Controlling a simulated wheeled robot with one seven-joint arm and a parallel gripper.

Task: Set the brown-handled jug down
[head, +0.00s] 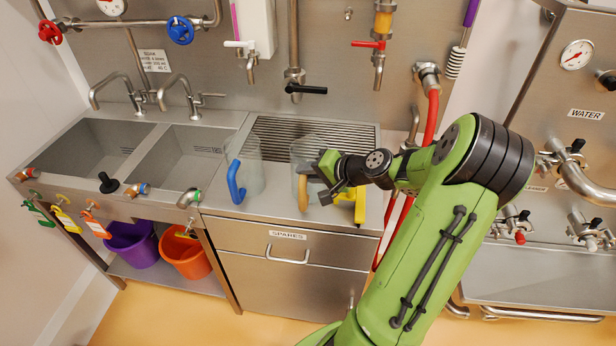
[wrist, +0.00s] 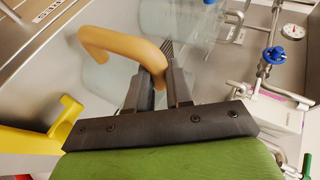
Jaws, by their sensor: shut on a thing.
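The brown-handled jug (head: 303,152) is clear, with a tan-brown handle (head: 302,194). It is upright over the right part of the counter, by the ribbed drainer, partly hidden behind my gripper. I cannot tell whether its base touches the counter. My gripper (head: 322,178) reaches in from the right and is shut on the handle. In the wrist view the curved brown handle (wrist: 112,42) runs between the two dark fingers (wrist: 158,88), and the clear jug body shows faintly behind it.
A clear jug with a blue handle (head: 236,182) stands just left. A yellow handle (head: 359,205) is close on the right, also in the wrist view (wrist: 40,138). Two sinks (head: 182,155) lie further left. A ribbed drainer (head: 270,130) is behind; the counter's front edge is near.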

